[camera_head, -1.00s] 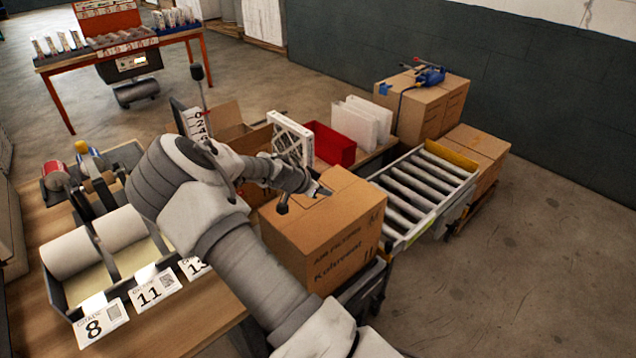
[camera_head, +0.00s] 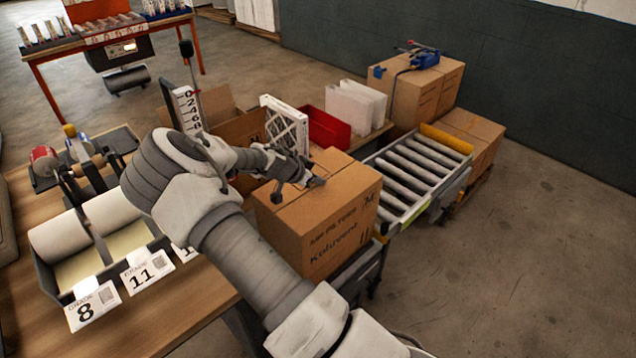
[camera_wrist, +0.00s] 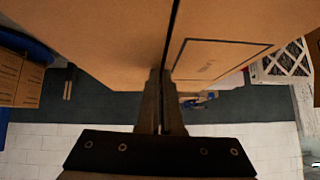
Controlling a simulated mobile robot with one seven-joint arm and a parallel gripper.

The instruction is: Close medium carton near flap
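The medium carton (camera_head: 343,232) is a brown cardboard box marked "Air Filters Kaluvent". It stands at the near end of the roller conveyor. Its top looks flat or nearly flat, with my gripper (camera_head: 312,184) low over it, and my wrist hides part of the top. In the wrist view my gripper's fingers (camera_wrist: 163,75) are together and hold nothing visible. Their tips are at or very close to the cardboard (camera_wrist: 110,40), beside a dark seam between two panels. I cannot tell which panel is the near flap, or whether the tips touch.
Behind the carton are an open box (camera_head: 237,128), a pleated filter (camera_head: 287,128) and a red bin (camera_head: 323,128). The roller conveyor (camera_head: 408,180) runs back right towards stacked cartons (camera_head: 418,92). A bench with label rolls (camera_head: 72,240) is at left. Floor at right is clear.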

